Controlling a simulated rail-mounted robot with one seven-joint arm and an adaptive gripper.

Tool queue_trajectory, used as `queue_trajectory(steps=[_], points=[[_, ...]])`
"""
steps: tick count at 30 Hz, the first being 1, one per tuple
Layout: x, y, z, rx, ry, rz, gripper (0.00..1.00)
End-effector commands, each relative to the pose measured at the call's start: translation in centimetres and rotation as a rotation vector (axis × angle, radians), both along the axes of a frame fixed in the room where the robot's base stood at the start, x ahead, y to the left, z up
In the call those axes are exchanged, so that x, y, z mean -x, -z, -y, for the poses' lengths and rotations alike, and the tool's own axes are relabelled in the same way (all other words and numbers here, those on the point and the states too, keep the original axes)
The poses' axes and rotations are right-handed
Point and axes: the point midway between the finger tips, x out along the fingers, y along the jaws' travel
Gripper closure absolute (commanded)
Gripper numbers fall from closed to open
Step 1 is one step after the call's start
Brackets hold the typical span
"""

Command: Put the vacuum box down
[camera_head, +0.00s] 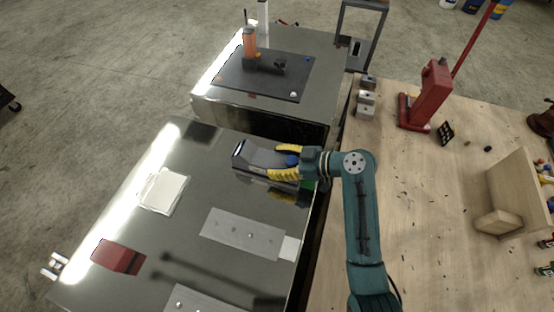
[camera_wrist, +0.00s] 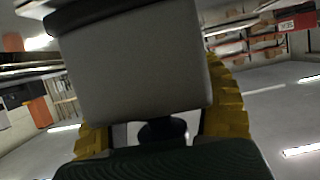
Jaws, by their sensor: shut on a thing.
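The vacuum box (camera_head: 252,158) is a dark and grey block near the far right part of the nearer shiny metal trailer top (camera_head: 190,220). My gripper (camera_head: 273,161) reaches in from the right, with its yellow fingers on either side of the box, shut on it. In the wrist view the box (camera_wrist: 135,65) fills the middle as a grey face with a dark rim, between the yellow fingers. I cannot tell whether its underside touches the metal or is a little above it.
A red block (camera_head: 118,256), a white pad (camera_head: 163,191) and a grey plate (camera_head: 243,234) lie on the same top. A second trailer (camera_head: 215,98) stands behind. The wooden bench (camera_head: 415,220) at right holds a red press (camera_head: 428,98) and wooden holder (camera_head: 510,195).

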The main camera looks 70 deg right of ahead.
Motion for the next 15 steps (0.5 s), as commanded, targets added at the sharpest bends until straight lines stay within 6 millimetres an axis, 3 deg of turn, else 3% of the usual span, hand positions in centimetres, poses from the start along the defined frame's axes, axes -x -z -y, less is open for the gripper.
queue_trajectory(steps=[7, 8, 12, 15], points=[[-0.06, 0.11, 0.08, 0.004, 0.0, 0.004, 0.75], [0.0, 0.36, 0.01, 0.0, 0.0, 0.0, 0.33], [0.0, 0.26, -0.01, -0.001, 0.0, 0.0, 0.07], [0.0, 0.25, -0.01, -0.001, 0.0, 0.0, 0.07]])
